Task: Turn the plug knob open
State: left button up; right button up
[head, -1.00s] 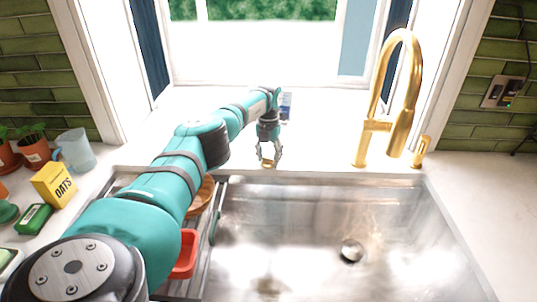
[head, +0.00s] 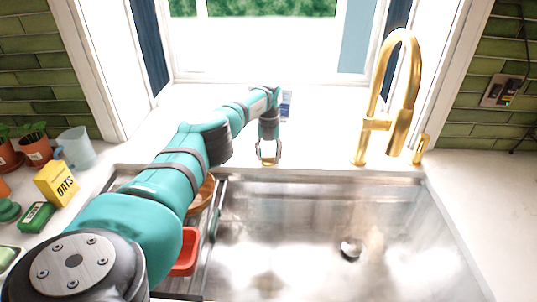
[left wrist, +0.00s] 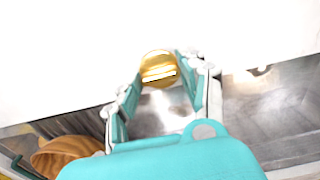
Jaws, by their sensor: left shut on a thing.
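The gold plug knob (left wrist: 158,69) is round with a raised bar across its face, seen in the left wrist view between my fingertips. My left gripper (left wrist: 160,75) points down at it with one finger on each side and is shut on it. In the head view my left gripper (head: 268,152) is on the counter strip behind the sink, and the knob (head: 267,162) shows small and partly hidden between the fingers. The steel sink (head: 300,215) lies in front, with its round drain (head: 351,247) at the right. My right gripper is not in view.
A tall gold faucet (head: 366,115) and a small gold fitting (head: 421,148) stand right of the gripper. A small blue-and-white item (head: 286,103) stands just behind my wrist. A red container (head: 186,252) and a rack are at the sink's left.

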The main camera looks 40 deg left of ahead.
aim_at(268, 156)
pick_arm(q)
jog(key=shift+r, duration=0.1)
jog(key=o, duration=1.2)
jog(key=shift+c, duration=0.2)
notch_tip(268, 156, up, 12)
